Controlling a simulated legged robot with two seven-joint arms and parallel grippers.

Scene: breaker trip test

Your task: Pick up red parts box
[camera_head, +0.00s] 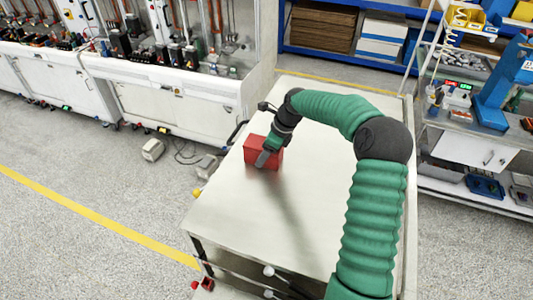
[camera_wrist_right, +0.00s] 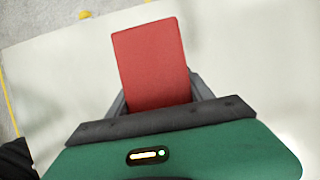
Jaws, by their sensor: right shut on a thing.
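The red parts box (camera_head: 257,148) is at the left side of the pale table (camera_head: 235,215). My right arm, in a green sleeve, reaches over the table from the lower right. My right gripper (camera_head: 264,157) is at the box and shut on it. In the right wrist view the red box (camera_wrist_right: 151,65) stands between the two grey fingers (camera_wrist_right: 160,98). I cannot tell whether the box touches the table or is slightly above it. My left gripper is not in view.
White workbenches (camera_head: 175,95) with electrical gear stand at the back left. A blue shelf with cardboard (camera_head: 322,28) is behind the table. A bench with a blue machine (camera_head: 505,85) is at the right. Most of the tabletop is clear. A yellow line (camera_head: 95,216) crosses the floor.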

